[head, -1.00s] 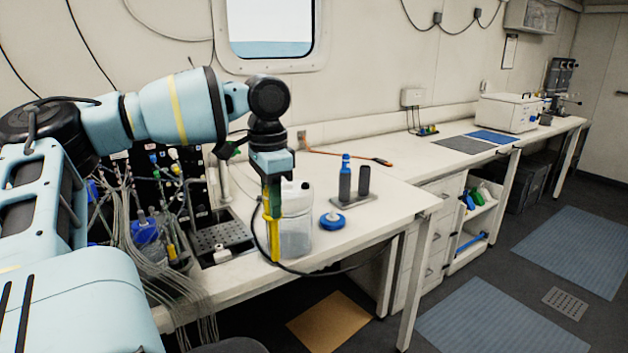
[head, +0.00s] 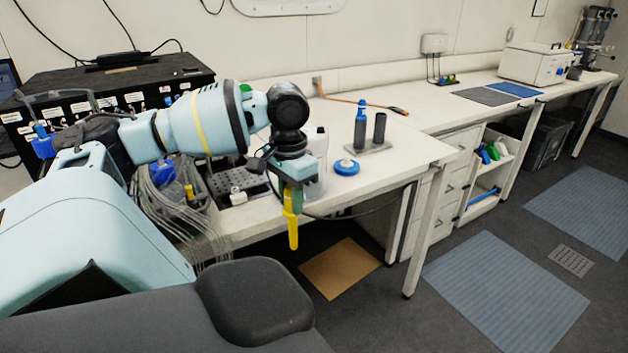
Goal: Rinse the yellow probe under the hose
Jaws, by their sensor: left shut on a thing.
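My left gripper (head: 291,192) points down in front of the bench's near edge and is shut on the yellow probe (head: 293,233). The probe hangs upright with its lower end over the floor, its upper part hidden by the fingers. A thin black cable (head: 365,214) curves to the right from near the probe. No hose stands out clearly; a bundle of pale tubes (head: 205,230) hangs at the bench's left front. My right gripper is out of view.
A white jug (head: 318,160) stands partly behind my left gripper. A blue round lid (head: 346,167) and a stand with a blue bottle (head: 361,126) are on the bench (head: 415,148). A dark perforated tray (head: 230,181) is left.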

